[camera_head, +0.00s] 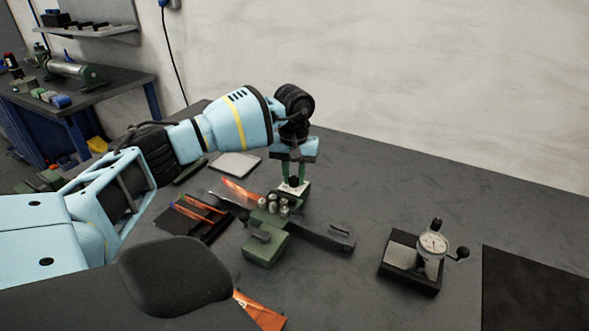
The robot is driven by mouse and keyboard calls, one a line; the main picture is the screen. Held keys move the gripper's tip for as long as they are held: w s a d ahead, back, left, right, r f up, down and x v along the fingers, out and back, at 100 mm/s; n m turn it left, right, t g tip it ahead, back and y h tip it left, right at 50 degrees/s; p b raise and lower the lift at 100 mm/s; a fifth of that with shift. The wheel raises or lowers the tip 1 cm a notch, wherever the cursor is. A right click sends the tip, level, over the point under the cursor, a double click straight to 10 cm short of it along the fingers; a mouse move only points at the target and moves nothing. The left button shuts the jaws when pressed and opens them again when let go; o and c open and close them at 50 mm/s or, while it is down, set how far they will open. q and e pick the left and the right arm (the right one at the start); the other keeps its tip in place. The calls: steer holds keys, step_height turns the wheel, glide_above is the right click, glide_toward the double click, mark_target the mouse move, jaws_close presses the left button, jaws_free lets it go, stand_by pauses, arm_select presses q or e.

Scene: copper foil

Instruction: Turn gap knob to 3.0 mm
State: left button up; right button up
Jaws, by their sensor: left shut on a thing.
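A small green device (264,247) with several metal rollers (272,204) stands on the dark table. At its far end a black gap knob (294,182) sits above a pale plate (301,188). My left gripper (294,178) points straight down over that end, its two fingers on either side of the knob, shut on it. The scale marks and the knob's setting are too small to read. My right gripper is not in view.
A dial gauge (432,243) on a black base stands to the right. Copper foil strips (258,311) lie at the front and beside the device. A pale flat plate (235,164) lies behind. A dark mat (530,290) covers the right corner. The back right table is clear.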

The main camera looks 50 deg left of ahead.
mark_target(294, 178)
arm_select(q)
steer(key=shift+f+m, duration=0.1)
steer(key=shift+m, duration=0.8)
steer(key=o, duration=1)
steer(key=shift+r, duration=3.95)
